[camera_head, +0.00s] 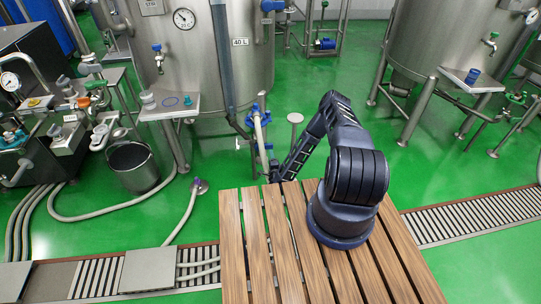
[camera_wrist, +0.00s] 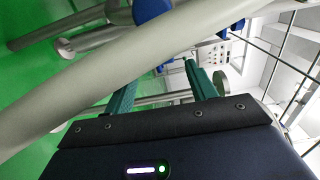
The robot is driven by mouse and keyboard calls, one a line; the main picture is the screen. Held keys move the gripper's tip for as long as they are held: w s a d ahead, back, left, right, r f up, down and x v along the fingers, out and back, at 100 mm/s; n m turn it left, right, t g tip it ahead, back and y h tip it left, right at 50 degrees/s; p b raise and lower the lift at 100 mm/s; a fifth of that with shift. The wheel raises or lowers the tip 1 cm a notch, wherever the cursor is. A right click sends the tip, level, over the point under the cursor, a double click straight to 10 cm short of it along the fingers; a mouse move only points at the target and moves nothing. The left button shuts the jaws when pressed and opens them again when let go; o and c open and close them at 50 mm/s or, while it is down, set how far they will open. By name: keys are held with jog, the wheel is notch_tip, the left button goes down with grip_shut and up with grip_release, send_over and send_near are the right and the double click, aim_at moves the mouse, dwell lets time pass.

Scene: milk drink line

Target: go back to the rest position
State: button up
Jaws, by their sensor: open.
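My gripper (camera_head: 273,172) is at the end of my bent arm, low in front of the large steel tank and near the far edge of the wooden slatted platform. In the head view it is small, dark and partly lost against my forearm. In the wrist view my gripper (camera_wrist: 162,72) shows two teal fingers spread apart, with nothing held between them. A thick pale pipe (camera_wrist: 110,65) crosses close by on the upper left of that view; whether a finger touches it I cannot tell.
The tank marked 40 L (camera_head: 190,60) stands just beyond my arm, with a hose and blue valve (camera_head: 258,125) beside my gripper. A bucket (camera_head: 133,167) stands at left. Another tank (camera_head: 440,40) is at right. Green floor (camera_head: 430,170) is clear right of my arm.

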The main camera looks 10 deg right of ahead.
jog(key=shift+s, duration=0.3)
